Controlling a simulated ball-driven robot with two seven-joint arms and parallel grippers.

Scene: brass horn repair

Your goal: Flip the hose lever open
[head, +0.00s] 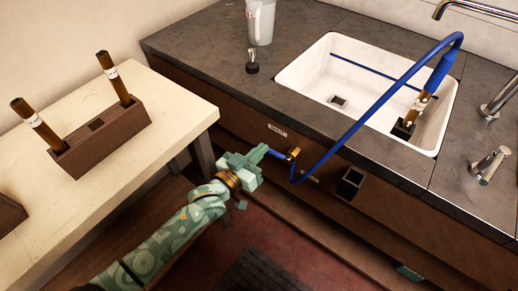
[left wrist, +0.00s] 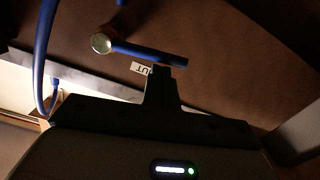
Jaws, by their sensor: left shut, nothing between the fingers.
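The hose lever (head: 277,153) is a short blue bar on the dark cabinet front below the sink, pointing left from a brass pivot (head: 293,153). In the left wrist view the lever (left wrist: 150,53) runs right from the round brass end (left wrist: 101,43), close to a white label ending in "UT" (left wrist: 139,68). My left gripper (head: 261,152) is shut and empty at the lever's free end. In the left wrist view its closed fingers (left wrist: 163,72) reach up just below the lever; I cannot tell if they touch. My right gripper is not in view.
A blue hose (head: 350,130) loops from the valve over the counter (head: 225,45) into the white sink (head: 318,62), ending at a brass tube. A dark socket (head: 350,183) sits on the cabinet right of the valve. A pale table (head: 165,92) with a brown tube rack (head: 100,138) stands left.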

